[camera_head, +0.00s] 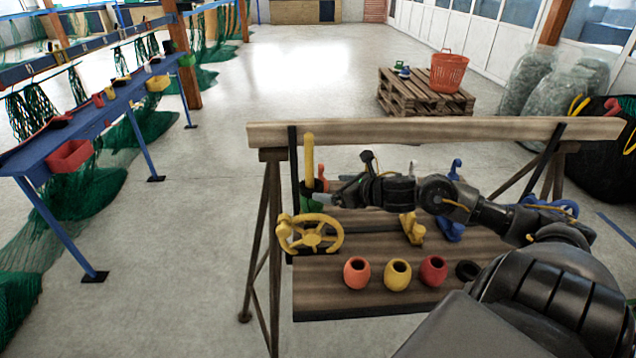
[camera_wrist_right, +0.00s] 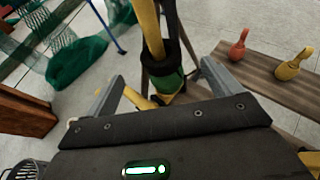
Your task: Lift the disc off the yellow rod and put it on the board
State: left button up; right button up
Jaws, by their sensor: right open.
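The yellow rod (camera_head: 309,155) stands upright at the left end of the wooden stand; it also shows in the right wrist view (camera_wrist_right: 152,30). A black and green ring-like piece (camera_wrist_right: 168,78), which may be the disc, sits around the rod there. My right gripper (camera_head: 322,188) is beside the rod; in the right wrist view its grey fingers (camera_wrist_right: 155,92) are open, one on each side of the rod and ring. I cannot tell whether they touch it. The wooden board (camera_head: 330,305) is low on the stand. My left gripper is out of view.
A yellow handwheel (camera_head: 311,234) is just below my right gripper. An orange pot (camera_head: 357,273), a yellow pot (camera_head: 398,275), a red pot (camera_head: 433,271) and a dark ring (camera_head: 467,270) are on the board. A wooden beam (camera_head: 400,131) crosses above my forearm.

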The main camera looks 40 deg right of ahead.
aim_at(314, 184)
jog(key=p+x, duration=0.2)
jog(key=x, duration=0.5)
jog(key=shift+w, duration=0.35)
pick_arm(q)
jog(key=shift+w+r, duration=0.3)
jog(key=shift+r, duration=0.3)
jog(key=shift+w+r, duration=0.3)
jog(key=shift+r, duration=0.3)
pick_arm(e)
jog(key=shift+x, duration=0.75)
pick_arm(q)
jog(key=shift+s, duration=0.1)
pick_arm(e)
jog(key=shift+a+f, duration=0.1)
jog(key=shift+f, duration=0.05)
jog(key=c, duration=1.1)
